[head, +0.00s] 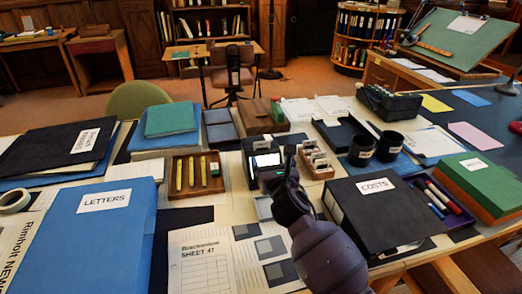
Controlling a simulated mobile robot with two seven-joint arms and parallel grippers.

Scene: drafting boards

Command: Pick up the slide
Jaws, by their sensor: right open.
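No single loose slide can be told for certain at this size. A small wooden box (318,170) holds several upright white pieces (312,152) that look like slides. Left of it stands a dark device with a small lit white screen (266,160), perhaps a slide viewer. My right gripper (290,158) reaches in from the bottom, between the lit device and the wooden box, and partly covers both. It is open, and I see nothing held in it. Whether it touches anything cannot be told. My left gripper is out of view.
A black COSTS box file (376,205) stands close right of my arm, with black cups (361,150) behind it. A wooden pen tray (196,176) and blue LETTERS file (88,235) are left. A printed sheet (215,265) lies flat in front.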

